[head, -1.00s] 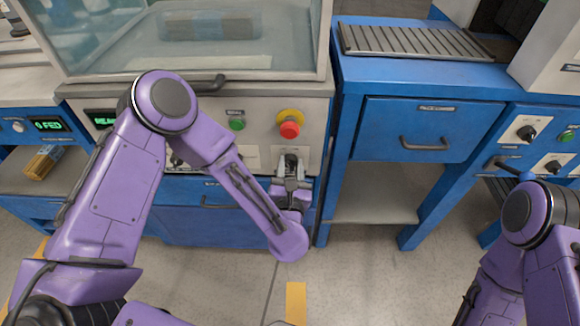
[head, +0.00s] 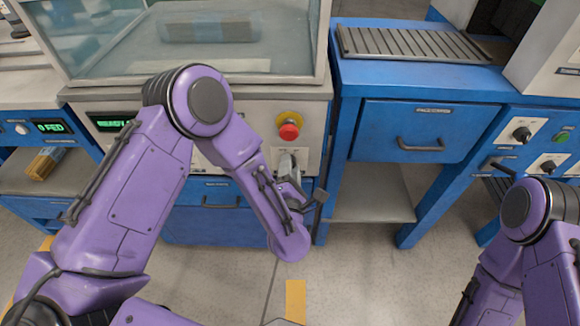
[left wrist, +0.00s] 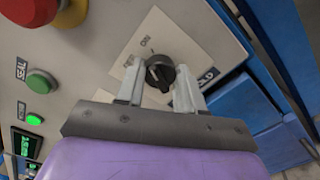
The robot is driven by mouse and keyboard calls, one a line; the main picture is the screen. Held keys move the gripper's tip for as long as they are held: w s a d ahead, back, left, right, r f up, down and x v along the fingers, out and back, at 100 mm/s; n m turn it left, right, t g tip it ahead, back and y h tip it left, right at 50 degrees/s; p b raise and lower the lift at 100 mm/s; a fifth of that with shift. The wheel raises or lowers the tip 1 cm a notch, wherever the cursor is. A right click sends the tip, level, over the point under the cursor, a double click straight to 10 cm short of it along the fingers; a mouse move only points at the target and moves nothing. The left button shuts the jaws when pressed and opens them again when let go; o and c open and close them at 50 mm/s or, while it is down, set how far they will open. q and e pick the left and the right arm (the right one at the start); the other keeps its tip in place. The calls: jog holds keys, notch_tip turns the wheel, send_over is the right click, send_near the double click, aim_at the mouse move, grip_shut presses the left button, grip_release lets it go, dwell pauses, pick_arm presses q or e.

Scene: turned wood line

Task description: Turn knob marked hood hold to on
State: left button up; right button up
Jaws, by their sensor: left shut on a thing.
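In the left wrist view a black rotary knob (left wrist: 160,73) sits on a pale plate (left wrist: 178,40) with ON printed near it. The plate's name label is partly hidden by a finger. My left gripper (left wrist: 161,92) has its two grey fingers on either side of the knob and is shut on it. In the head view the left gripper (head: 290,167) is at the cabinet front, below the red button, turned at an angle; the knob is mostly hidden there. My right gripper is out of sight.
A red emergency button with a yellow collar (head: 289,130) is just above the knob. A green button (left wrist: 41,81) marked SEAL and a lit display (head: 112,122) are on the same panel. A blue drawer (head: 420,130) with a handle stands to the right.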

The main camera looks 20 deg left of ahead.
pick_arm(q)
jog(key=shift+m, duration=0.7)
jog(key=o, duration=1)
jog(key=shift+o, duration=0.2)
jog(key=shift+s, duration=0.1)
jog(key=v, duration=1)
jog(key=shift+s, duration=0.2)
jog(key=shift+d+m, duration=0.15)
jog(key=shift+m, duration=0.15)
